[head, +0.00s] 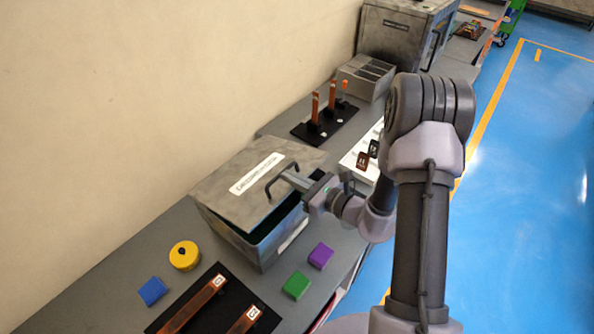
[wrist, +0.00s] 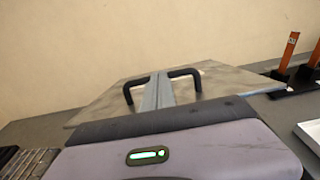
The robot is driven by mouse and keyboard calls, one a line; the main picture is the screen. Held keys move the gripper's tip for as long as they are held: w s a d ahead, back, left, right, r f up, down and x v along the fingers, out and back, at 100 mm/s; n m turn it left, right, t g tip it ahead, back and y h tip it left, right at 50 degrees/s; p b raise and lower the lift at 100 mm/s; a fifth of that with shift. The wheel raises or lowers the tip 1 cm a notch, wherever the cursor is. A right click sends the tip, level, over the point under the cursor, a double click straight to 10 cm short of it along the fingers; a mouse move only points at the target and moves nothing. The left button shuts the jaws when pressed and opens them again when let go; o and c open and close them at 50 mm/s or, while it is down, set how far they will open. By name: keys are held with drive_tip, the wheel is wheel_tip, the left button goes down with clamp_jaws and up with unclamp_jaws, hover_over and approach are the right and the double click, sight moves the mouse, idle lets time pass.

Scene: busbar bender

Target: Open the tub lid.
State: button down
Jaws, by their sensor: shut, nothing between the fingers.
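The grey tub (head: 246,246) stands on the bench against the wall. Its worn grey lid (head: 222,193) carries a white label and is tilted, with a dark gap along its front right edge, so it stands partly open. The lid's black handle (head: 270,187) is a U-shaped bar; it also shows in the wrist view (wrist: 185,73). My gripper (head: 287,180) is shut and empty, its fingers reaching in at the handle. In the wrist view the fingers (wrist: 157,88) lie between the handle's two legs and cross its bar; whether they touch it I cannot tell.
A yellow roll (head: 184,256), a blue block (head: 151,291), a green block (head: 296,285) and a purple block (head: 321,256) lie near the tub. A black board with copper bars (head: 198,302) is in front. A black stand with upright copper bars (head: 318,126) is behind.

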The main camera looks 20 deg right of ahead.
drive_tip(key=w+r+p, duration=0.1)
drive_tip(key=r+p, duration=0.1)
drive_tip(key=p, duration=0.1)
drive_tip(key=w+a+r+g+h+p, duration=0.1)
drive_tip(key=r+p, duration=0.2)
drive_tip(key=w+a+r+g+p, duration=0.1)
drive_tip(key=r+p, duration=0.2)
drive_tip(key=shift+w+a+r+h+p, duration=0.1)
drive_tip(key=shift+a+r+h+p, duration=0.1)
drive_tip(key=shift+h+p, duration=0.1)
drive_tip(key=w+a+r+g+h+p, duration=0.1)
drive_tip(key=w+a+r+p, duration=0.3)
drive_tip(key=w, duration=0.5)
drive_tip(key=w+a+r+g+p, duration=0.1)
drive_tip(key=w+a+r+p, duration=0.4)
drive_tip(key=w+a, duration=0.4)
drive_tip(key=shift+a+r+g+h, duration=0.2)
drive_tip(key=shift+g+h, duration=0.1)
drive_tip(key=shift+h, duration=0.1)
drive_tip(key=shift+w, duration=0.15)
drive_tip(key=shift+d, duration=0.1)
